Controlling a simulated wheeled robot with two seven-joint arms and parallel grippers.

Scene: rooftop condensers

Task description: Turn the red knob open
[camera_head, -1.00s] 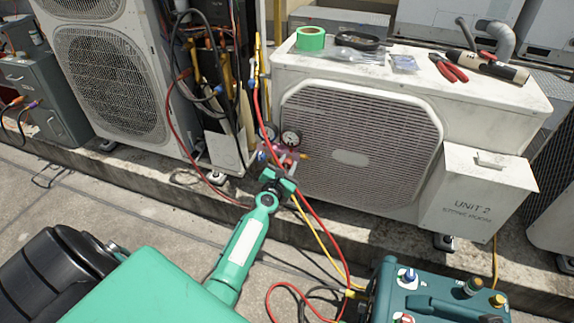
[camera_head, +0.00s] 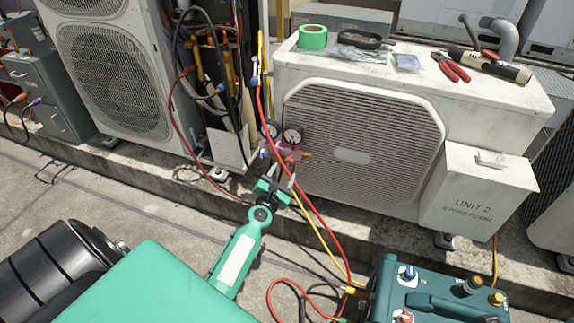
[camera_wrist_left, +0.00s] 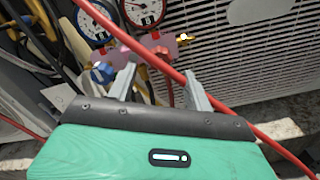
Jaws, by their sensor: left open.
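The gauge manifold (camera_head: 282,150) hangs in front of the Unit 2 condenser, with two dials above a pinkish body. In the left wrist view the manifold (camera_wrist_left: 174,48) shows a blue knob (camera_wrist_left: 103,73) at left and a red knob (camera_wrist_left: 157,53) near the middle, small and partly hidden. My left gripper (camera_head: 282,172) is just below and in front of the manifold. In the left wrist view its two grey fingers (camera_wrist_left: 160,82) are apart, with the red knob beyond the gap between them. Nothing is seen gripped. My right gripper is not in view.
A red hose (camera_wrist_left: 165,62) crosses close over my left fingers. A yellow hose (camera_head: 318,232) hangs to the right. The Unit 2 condenser (camera_head: 480,125) stands behind, with tools on top. A teal machine (camera_head: 430,290) sits at front right.

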